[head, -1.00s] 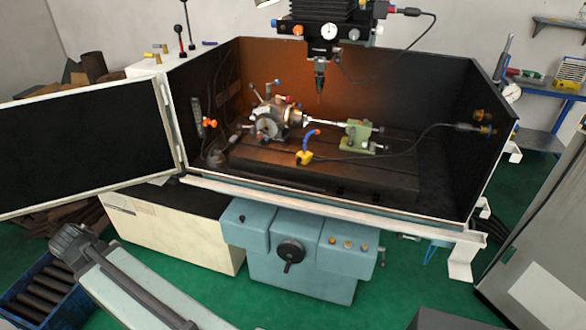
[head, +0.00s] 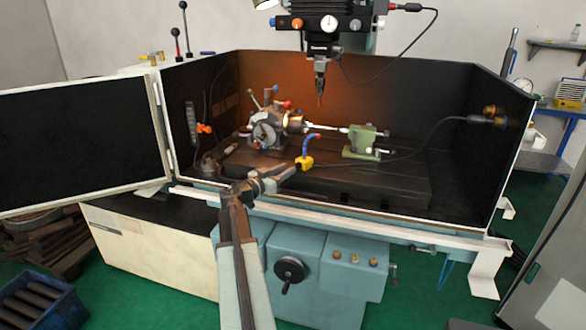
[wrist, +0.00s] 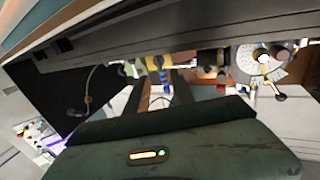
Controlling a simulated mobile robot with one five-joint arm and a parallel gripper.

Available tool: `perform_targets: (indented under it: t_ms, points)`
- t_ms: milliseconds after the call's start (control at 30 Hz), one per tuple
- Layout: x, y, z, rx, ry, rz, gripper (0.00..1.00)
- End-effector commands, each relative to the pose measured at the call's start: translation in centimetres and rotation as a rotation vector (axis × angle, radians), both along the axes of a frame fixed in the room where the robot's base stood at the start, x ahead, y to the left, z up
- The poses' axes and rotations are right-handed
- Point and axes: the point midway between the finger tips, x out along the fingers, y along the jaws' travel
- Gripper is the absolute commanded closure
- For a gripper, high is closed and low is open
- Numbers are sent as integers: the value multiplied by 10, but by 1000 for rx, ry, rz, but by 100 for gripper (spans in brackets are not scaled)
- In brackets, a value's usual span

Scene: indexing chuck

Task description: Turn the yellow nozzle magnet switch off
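The yellow nozzle magnet (head: 304,162) sits on the dark machine table, with a curved blue hose (head: 309,139) rising from it. My gripper (head: 287,171) reaches in over the enclosure's front edge, just left of and in front of the yellow magnet. The yellow magnet (wrist: 152,63) shows there beyond the fingertips, near the left finger. The switch on the magnet is too small to make out.
A chuck on an indexing head (head: 268,130) stands behind left, and a green tailstock (head: 360,142) to the right. The spindle tool (head: 320,85) hangs above. A dark cable (head: 420,150) runs right from near the magnet. The open door (head: 80,140) is at left.

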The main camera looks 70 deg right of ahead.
Motion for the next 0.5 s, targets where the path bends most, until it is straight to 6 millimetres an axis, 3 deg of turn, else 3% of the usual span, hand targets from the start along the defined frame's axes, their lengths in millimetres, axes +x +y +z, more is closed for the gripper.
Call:
perform_targets:
  t_ms: [200, 500]
  points:
    - [-11, -34, 0, 1, 1, 0, 71]
    - [-15, -41, 0, 1, 1, 1, 71]
